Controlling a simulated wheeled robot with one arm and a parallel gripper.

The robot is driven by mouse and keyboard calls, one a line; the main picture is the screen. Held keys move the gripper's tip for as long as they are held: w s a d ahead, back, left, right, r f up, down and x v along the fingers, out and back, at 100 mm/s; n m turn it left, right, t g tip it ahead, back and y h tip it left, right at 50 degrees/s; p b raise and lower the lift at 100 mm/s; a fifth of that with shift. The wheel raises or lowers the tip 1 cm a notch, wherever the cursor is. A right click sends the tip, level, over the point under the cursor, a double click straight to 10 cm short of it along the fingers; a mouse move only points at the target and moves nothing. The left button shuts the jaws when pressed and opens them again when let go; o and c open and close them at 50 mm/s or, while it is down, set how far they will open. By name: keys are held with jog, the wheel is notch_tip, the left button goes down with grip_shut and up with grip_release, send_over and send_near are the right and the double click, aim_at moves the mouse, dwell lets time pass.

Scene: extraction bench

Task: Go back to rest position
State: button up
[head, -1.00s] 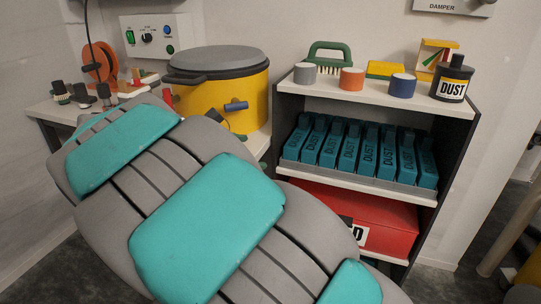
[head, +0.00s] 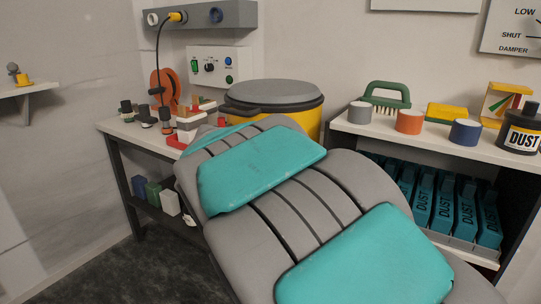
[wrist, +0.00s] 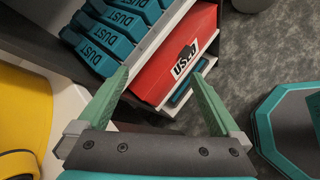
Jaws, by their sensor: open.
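My gripper (wrist: 160,105) shows in the wrist view with its two green fingers spread apart and nothing between them. Beyond the fingers is a red box (wrist: 178,52) with a "USED" label on the lower shelf. In the head view my grey and teal arm crosses the middle and hides part of the bench and shelf; the gripper's fingers are hidden there.
A yellow drum with a grey lid (head: 275,95) stands on the bench (head: 112,128) behind my arm. The shelf unit (head: 440,142) on the right holds blue "DUST" cartridges (head: 444,205), a green brush (head: 387,95) and a black bottle (head: 521,130). Dark floor (head: 130,272) is clear at lower left.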

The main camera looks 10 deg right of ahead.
jog(key=s+d+f+m+g+y, duration=0.2)
jog(key=s+d+f+m, duration=0.2)
jog(key=s, duration=0.4)
jog(key=s+a+f+m+g+y, duration=0.1)
jog(key=s+a+f+m+y, duration=0.1)
jog(key=s, duration=0.5)
jog(key=s+a+f+m+g+y, duration=0.1)
jog(key=s+a+f+m+y, duration=0.2)
jog(key=s, duration=0.4)
jog(key=s+a+f+m+g+y, duration=0.1)
jog(key=s+a+f+m+y, duration=0.2)
jog(key=s+m, duration=0.3)
jog(key=shift+s+a+f+y, duration=0.15)
jog(key=shift+s+y, duration=0.25)
jog(key=shift+s, duration=0.5)
